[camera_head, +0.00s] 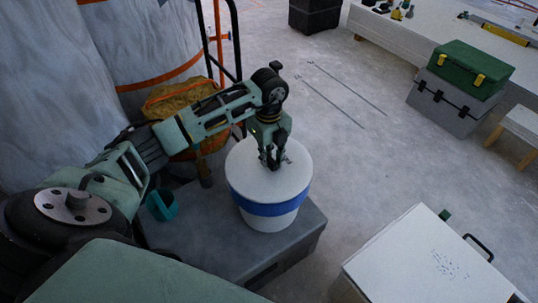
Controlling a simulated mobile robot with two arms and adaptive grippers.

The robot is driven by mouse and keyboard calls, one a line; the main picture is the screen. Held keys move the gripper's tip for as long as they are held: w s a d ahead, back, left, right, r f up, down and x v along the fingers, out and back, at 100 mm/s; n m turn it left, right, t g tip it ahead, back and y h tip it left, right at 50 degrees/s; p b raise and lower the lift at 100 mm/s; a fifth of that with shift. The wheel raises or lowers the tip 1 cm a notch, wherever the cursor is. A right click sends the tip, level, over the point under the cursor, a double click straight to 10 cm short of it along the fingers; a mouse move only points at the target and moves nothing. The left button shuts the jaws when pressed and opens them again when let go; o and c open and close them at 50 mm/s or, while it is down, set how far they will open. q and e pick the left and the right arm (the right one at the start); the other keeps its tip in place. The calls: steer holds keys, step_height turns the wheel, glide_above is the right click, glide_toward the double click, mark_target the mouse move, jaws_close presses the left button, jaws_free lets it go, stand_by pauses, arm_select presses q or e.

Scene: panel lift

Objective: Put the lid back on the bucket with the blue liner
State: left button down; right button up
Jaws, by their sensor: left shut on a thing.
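A white bucket (268,220) with a blue band (270,208) around it stands on a grey case. A round white lid (245,165) covers its top from this angle, and looks level. Whether the lid touches the rim all round cannot be told. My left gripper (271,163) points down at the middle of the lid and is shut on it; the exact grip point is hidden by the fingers. The inside of the bucket is hidden. My right gripper is not in view.
The grey case (190,235) also bears a teal cup (162,204) left of the bucket. A white box (420,262) stands at lower right. A green case (473,70) sits on a grey case (452,103) at upper right. Floor between is mostly open, with thin rods lying there.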

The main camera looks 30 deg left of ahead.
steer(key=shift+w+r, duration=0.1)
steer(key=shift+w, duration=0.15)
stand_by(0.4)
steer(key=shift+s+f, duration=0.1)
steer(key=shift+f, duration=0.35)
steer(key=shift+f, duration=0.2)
arm_select(q)
steer(key=c, duration=1.8)
jaws_free()
steer(key=shift+o, duration=1.2)
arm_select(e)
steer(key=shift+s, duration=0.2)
